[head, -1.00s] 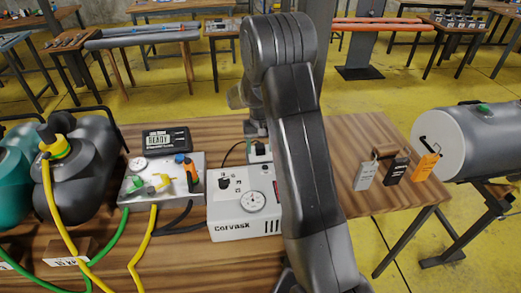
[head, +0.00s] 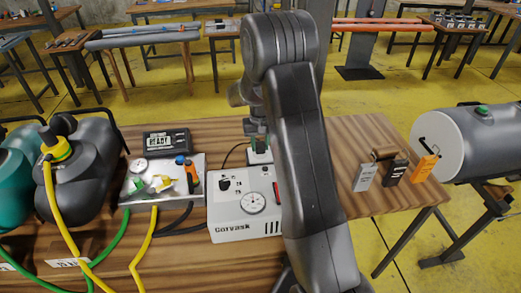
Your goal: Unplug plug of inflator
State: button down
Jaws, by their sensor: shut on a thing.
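The white inflator (head: 232,220), lettered "Corvask", stands on the wooden table, with a round gauge and a black switch on it. Behind it is a small pale socket box (head: 258,158). A dark cable (head: 232,151) curves from behind the inflator toward this box. My arm hides the inflator's right end. I cannot tell whether the plug's pins are clear of the socket.
A metal panel with valves (head: 130,191) and a black display (head: 167,142) stand to the left, near dark containers (head: 82,160). Yellow and green hoses cross the front left.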

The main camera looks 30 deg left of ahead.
aim_at(260, 144)
jog(key=shift+r+p, duration=1.2)
jog(key=shift+r, duration=1.05)
